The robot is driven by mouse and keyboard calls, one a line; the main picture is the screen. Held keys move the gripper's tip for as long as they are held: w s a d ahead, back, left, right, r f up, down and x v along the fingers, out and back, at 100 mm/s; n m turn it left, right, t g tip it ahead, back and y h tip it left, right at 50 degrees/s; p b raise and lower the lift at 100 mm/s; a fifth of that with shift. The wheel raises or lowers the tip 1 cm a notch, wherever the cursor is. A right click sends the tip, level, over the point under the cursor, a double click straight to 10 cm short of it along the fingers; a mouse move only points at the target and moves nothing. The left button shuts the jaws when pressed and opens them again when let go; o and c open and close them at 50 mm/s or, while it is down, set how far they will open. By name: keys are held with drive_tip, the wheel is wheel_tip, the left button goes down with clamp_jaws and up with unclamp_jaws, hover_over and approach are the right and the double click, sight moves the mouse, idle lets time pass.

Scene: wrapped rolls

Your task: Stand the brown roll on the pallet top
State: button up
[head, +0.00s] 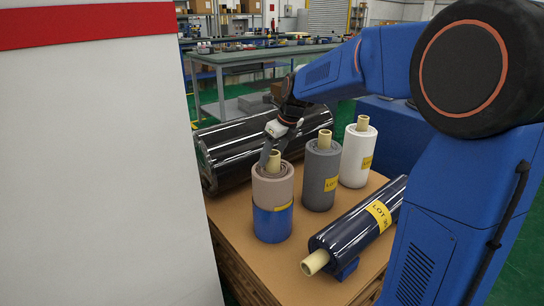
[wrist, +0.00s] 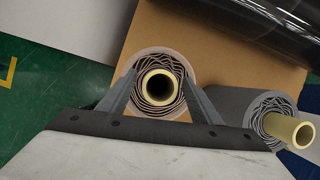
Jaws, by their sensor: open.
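The brown roll (head: 272,187) stands upright near the left edge of the pallet top (head: 262,262). My gripper (head: 268,155) is open at the roll's upper end. In the wrist view my gripper (wrist: 160,76) has one finger on each side of the core tube (wrist: 146,85), over the roll's layered end (wrist: 160,54). I cannot tell whether the fingers touch the roll. Its far side and base are hidden in the wrist view.
A grey roll (head: 321,178) stands close to its right, and a white roll (head: 356,158) farther back. A dark blue roll (head: 352,235) lies at the front right. A large black wrapped roll (head: 224,142) lies behind. A white panel (head: 95,170) fills the left.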

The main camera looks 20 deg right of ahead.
drive_tip(key=v, duration=1.1)
drive_tip(key=shift+s, duration=0.2)
drive_tip(key=s+d+f+n, duration=0.1)
drive_tip(key=s+f+n, duration=0.3)
drive_tip(key=s+n, duration=0.5)
drive_tip(key=s+d+f+n+h, duration=0.1)
drive_tip(key=s+f+n, duration=0.4)
drive_tip(key=s+n, duration=0.5)
drive_tip(key=s+d+f+n+t+h, duration=0.1)
drive_tip(key=s+f+n, duration=0.3)
drive_tip(key=s+n, duration=0.6)
drive_tip(key=shift+s+d+f, duration=0.2)
drive_tip(key=shift+s+d, duration=0.4)
drive_tip(key=shift+s, duration=2.05)
